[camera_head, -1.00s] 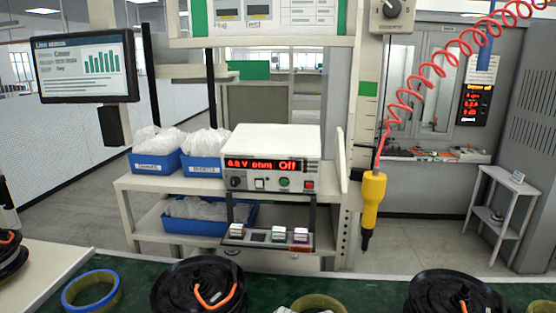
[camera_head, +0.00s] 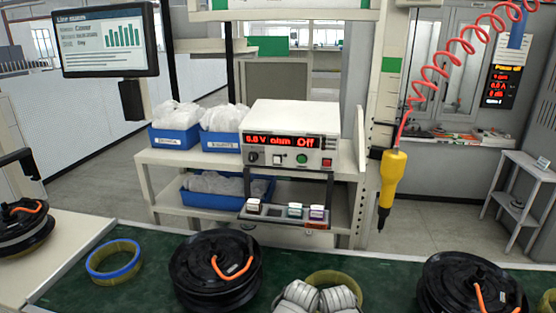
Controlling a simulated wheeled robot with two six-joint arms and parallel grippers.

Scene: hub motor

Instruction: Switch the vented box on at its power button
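The white box (camera_head: 290,120) stands on the top shelf of a cream rack, beyond the green bench. I take it for the vented box, though no vents can be made out. Its front display (camera_head: 285,141) glows red and reads "Off" at its right end. Below the display are a black knob (camera_head: 253,158), a pale button (camera_head: 277,160), a round green button (camera_head: 302,159) and a red switch (camera_head: 327,162). Which one is the power button I cannot read.
Blue bins (camera_head: 175,138) with clear bags sit left of the box. A yellow screwdriver (camera_head: 393,178) hangs on a red coiled cord to the right. Black wheel hubs (camera_head: 215,270) and rings line the green bench (camera_head: 145,293) in front.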

